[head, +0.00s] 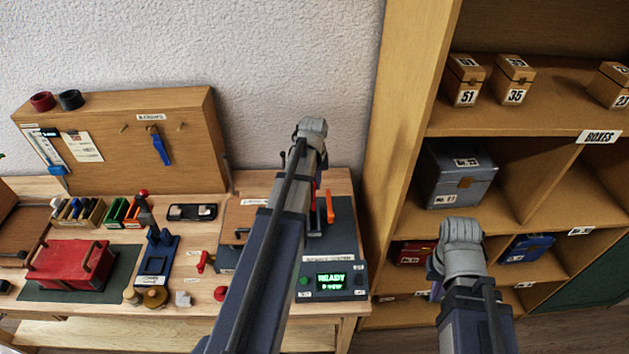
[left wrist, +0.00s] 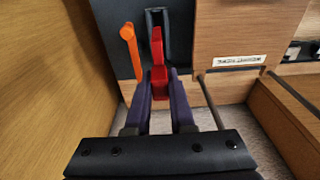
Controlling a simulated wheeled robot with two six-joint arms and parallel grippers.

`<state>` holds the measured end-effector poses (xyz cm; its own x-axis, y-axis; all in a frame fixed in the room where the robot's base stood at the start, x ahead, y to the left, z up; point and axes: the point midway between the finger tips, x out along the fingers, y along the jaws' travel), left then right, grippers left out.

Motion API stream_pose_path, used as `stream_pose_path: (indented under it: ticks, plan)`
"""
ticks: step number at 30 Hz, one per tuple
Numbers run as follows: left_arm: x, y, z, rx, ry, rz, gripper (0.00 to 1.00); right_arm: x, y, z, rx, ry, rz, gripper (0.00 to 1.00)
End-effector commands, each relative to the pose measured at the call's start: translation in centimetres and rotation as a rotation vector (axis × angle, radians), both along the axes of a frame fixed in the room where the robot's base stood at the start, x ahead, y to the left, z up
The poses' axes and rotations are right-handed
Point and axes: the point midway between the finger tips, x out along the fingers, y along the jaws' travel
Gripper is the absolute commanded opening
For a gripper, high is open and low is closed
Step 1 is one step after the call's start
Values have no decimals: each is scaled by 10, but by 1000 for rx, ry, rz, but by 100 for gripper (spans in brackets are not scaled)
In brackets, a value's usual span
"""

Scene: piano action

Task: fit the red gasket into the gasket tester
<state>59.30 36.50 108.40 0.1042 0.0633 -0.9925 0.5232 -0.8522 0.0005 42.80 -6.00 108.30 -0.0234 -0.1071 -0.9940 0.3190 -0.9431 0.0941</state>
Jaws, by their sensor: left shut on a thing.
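In the left wrist view, my left gripper (left wrist: 158,78) is shut on a narrow upright red piece (left wrist: 157,50), which appears to be the red gasket. Right behind it is a dark upright part (left wrist: 154,20), and an orange lever (left wrist: 129,48) stands to its left. I cannot tell whether the red piece touches the dark part. In the head view, my left arm hides most of this area; the orange lever (head: 330,206) shows beside it. The apparent gasket tester has a grey panel with a green READY display (head: 332,280). My right gripper (head: 435,278) is mostly hidden by its wrist, in front of the shelf.
A wooden shelf (head: 408,140) with numbered boxes stands at the right. The bench holds a red box (head: 70,264), a blue stand (head: 158,258), a small red part (head: 205,262) and several colored holders. A wooden tool board (head: 105,165) stands at the back.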

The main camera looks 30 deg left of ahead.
Motion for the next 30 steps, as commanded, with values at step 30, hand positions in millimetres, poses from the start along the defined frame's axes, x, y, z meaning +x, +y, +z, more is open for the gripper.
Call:
stream_pose_path:
  ticks: [30]
  plan:
    - [0,0,-83,0,0,-1,0,1,0,-83,-2,0,8,0]
